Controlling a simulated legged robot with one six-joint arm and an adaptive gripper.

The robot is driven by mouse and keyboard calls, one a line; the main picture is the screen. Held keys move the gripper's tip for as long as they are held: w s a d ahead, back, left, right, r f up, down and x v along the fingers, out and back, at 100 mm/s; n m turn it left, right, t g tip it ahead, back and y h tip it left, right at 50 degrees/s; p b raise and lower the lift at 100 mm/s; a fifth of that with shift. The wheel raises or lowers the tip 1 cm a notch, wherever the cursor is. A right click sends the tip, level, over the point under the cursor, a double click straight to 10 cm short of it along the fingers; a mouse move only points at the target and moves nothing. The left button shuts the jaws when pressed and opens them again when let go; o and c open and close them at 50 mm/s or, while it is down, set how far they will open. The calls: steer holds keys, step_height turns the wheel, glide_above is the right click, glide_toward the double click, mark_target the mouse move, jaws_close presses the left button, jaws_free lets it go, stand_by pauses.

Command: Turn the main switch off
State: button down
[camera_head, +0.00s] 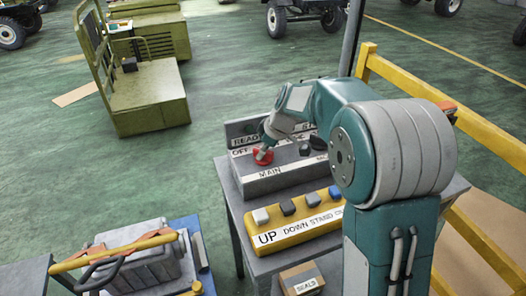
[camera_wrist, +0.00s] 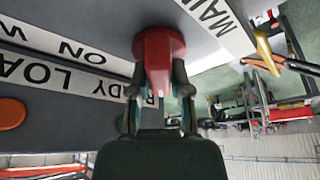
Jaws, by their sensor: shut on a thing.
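The red main switch (camera_head: 263,156) is a knob on the sloped face of the grey control box (camera_head: 285,180), above the label MAIN and beside the label OFF. In the wrist view the red switch (camera_wrist: 158,42) has a round base and a raised grip bar. My gripper (camera_head: 265,147) reaches it from above. In the wrist view my gripper's two fingers (camera_wrist: 158,92) are shut on the grip bar, one on each side. A label ON shows left of the knob there. I cannot tell which position the switch points to.
Dark knobs (camera_head: 305,150) sit right of the switch. A yellow panel (camera_head: 295,234) with several buttons stands in front. An orange round lamp (camera_wrist: 11,114) is at the left of the wrist view. A yellow rail (camera_head: 480,128) runs behind my arm on the right.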

stand_by(0.4)
steer(key=c, duration=0.6)
jaws_free()
steer(key=shift+w, duration=0.1)
steer(key=shift+o, duration=0.2)
steer(key=v, duration=1.1)
steer(key=shift+d+r, duration=0.2)
steer(key=shift+r, duration=0.15)
